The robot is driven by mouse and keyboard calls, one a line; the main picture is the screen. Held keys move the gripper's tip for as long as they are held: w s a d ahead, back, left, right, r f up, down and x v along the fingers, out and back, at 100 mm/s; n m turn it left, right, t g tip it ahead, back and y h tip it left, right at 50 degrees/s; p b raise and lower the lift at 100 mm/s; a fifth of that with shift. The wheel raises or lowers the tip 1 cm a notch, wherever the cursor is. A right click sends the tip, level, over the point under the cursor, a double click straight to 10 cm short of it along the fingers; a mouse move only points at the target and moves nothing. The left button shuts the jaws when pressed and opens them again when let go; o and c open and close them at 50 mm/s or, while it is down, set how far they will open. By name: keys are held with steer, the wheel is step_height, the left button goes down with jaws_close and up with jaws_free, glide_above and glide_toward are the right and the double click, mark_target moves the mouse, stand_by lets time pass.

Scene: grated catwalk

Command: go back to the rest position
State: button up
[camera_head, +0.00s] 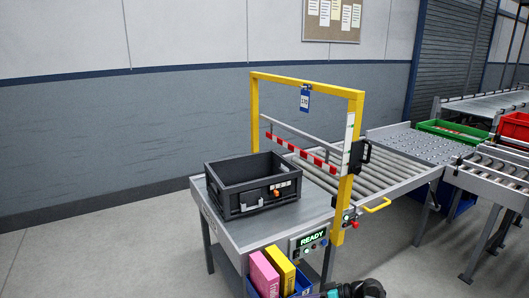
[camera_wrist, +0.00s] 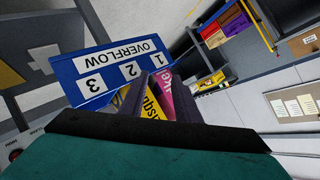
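My gripper (camera_wrist: 160,82) shows in the wrist view as two dark fingers with a gap between them. Through the gap I see a yellow box (camera_wrist: 150,107) and a pink box (camera_wrist: 163,92), which look to be beyond the fingers, so the gripper appears open and empty. In the head view, part of my arm (camera_head: 362,288) shows at the bottom edge, right of the boxes; the fingers are not clear there. The pink box (camera_head: 263,275) and yellow box (camera_head: 281,268) stand upright in a blue bin (camera_head: 303,284).
A grey table (camera_head: 228,227) holds a black crate (camera_head: 237,208) beside a yellow gate frame (camera_head: 252,112). A roller conveyor (camera_head: 380,168) runs right, with a green tray (camera_head: 455,127) and red bin (camera_head: 515,119) farther off. A blue OVERFLOW sign (camera_wrist: 117,57) is close in the wrist view. Floor at left is clear.

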steer(key=s+a+f+m+g+h, duration=0.1)
steer(key=s+a+f+g+h, duration=0.25)
steer(key=s+f, duration=0.8)
steer(key=s+a+f+m+g+h, duration=0.1)
steer(key=s+a+f+g+h, duration=0.2)
steer(key=s+f, duration=0.85)
steer(key=s+d+f+m+g+h+p, duration=0.1)
steer(key=s+d+f+g+h, duration=0.2)
steer(key=s, duration=0.7)
steer(key=s+d+f+m+t+h, duration=0.1)
steer(key=d+m+h, duration=0.2)
steer(key=d, duration=0.5)
steer(key=shift+s+d+f+m, duration=0.25)
steer(key=shift+d+m, duration=0.15)
steer(key=shift+m, duration=0.3)
